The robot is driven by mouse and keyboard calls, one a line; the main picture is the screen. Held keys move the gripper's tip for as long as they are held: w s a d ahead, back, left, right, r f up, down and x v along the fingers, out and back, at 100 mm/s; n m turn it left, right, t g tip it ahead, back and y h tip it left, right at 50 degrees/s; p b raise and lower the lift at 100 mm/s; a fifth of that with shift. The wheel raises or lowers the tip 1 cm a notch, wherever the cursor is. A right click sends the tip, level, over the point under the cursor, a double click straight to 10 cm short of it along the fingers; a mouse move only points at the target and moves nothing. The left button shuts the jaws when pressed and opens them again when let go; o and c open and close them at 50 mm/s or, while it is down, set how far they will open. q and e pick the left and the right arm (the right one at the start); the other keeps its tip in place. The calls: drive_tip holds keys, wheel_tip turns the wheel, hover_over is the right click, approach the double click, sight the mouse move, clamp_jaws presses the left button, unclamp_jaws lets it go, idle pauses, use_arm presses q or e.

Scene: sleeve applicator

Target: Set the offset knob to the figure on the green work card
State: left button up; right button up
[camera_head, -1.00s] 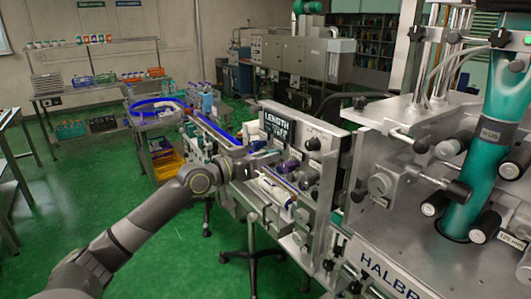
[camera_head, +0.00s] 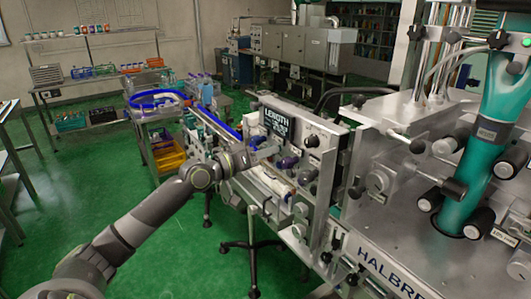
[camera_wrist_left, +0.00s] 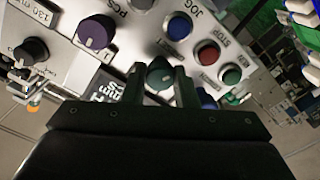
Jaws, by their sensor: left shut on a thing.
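A control panel (camera_head: 330,152) stands in the middle of the head view, with a dark display (camera_head: 277,121) headed LENGTH. My left gripper (camera_head: 268,154) is at the panel, below the display. In the left wrist view, the left gripper (camera_wrist_left: 160,85) is shut on a dark teal knob (camera_wrist_left: 160,72), one finger on each side. No label for this knob is readable. A purple knob (camera_wrist_left: 96,31) and a black knob (camera_wrist_left: 32,51) sit beside it, apart from the fingers. I cannot make out a green work card. My right gripper is not in view.
Blue (camera_wrist_left: 179,26), red (camera_wrist_left: 207,52) and green (camera_wrist_left: 230,74) buttons lie close to the gripper on the panel. The large machine (camera_head: 400,215) with a teal column (camera_head: 485,150) fills the right. Open green floor (camera_head: 150,225) lies at the left.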

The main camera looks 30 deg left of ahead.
use_arm(q)
drive_tip(key=o, duration=1)
drive_tip(key=shift+a, duration=0.1)
drive_tip(key=p+v, duration=0.3)
drive_tip(key=v, duration=1.4)
drive_tip(key=shift+s, duration=0.2)
